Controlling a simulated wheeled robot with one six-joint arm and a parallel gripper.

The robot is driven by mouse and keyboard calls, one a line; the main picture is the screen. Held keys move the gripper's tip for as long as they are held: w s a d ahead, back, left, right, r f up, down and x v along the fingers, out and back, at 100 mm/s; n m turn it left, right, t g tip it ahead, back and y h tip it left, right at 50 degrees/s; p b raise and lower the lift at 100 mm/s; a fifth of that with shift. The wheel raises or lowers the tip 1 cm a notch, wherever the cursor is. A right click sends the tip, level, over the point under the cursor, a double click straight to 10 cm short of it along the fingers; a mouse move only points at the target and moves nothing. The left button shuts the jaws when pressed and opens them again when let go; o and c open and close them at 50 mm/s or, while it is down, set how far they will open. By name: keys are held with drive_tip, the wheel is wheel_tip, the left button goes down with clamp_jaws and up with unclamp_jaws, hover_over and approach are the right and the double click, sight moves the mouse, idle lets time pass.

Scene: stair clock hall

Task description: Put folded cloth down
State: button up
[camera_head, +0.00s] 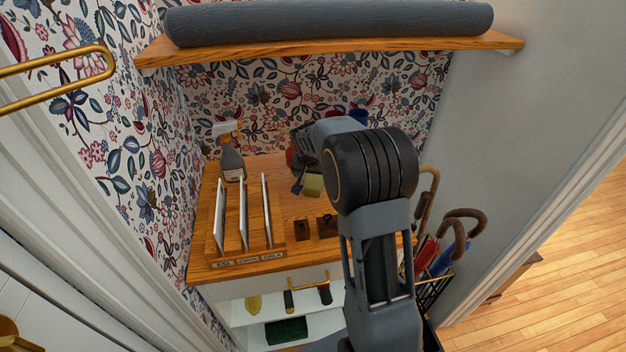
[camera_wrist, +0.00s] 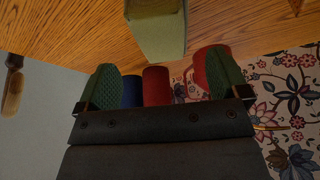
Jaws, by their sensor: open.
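The folded cloth (camera_head: 314,185), a pale yellow-green block, shows on the wooden counter (camera_head: 283,185) just beside my gripper (camera_head: 299,182) in the head view. In the wrist view the cloth (camera_wrist: 157,35) lies against the wood grain, ahead of the gap between my fingers. My gripper (camera_wrist: 163,82) is open, with its two green finger pads spread wide and apart from the cloth. My arm hides part of the counter behind and to the right.
A spray bottle (camera_head: 232,160) and a wooden rack (camera_head: 220,228) with upright white panels stand left on the counter. Small dark wooden blocks (camera_head: 303,230) sit near its front. Red (camera_wrist: 156,86) and blue (camera_wrist: 132,91) rolls stand behind. An upper shelf (camera_head: 330,48) holds a grey roll.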

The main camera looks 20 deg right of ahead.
drive_tip(key=s+a+r+n+y, duration=0.15)
drive_tip(key=s+a+r, duration=0.25)
drive_tip(key=s, duration=0.4)
drive_tip(key=s+a+r+n, duration=0.25)
drive_tip(key=s+r, duration=0.25)
drive_tip(key=s, duration=0.3)
drive_tip(key=s+a+f+n, duration=0.1)
drive_tip(key=s+a, duration=0.1)
drive_tip(key=s, duration=0.4)
drive_tip(key=s+a+f+n+y, duration=0.1)
drive_tip(key=s+a+f+n, duration=0.1)
drive_tip(key=s, duration=0.3)
drive_tip(key=shift+s+a, duration=0.15)
drive_tip(key=shift+s, duration=0.2)
wheel_tip(320, 180, up, 3)
drive_tip(key=shift+w+f+p, duration=0.1)
drive_tip(key=shift+w+p, duration=0.05)
drive_tip(key=shift+p, duration=1)
drive_tip(key=shift+o, duration=0.4)
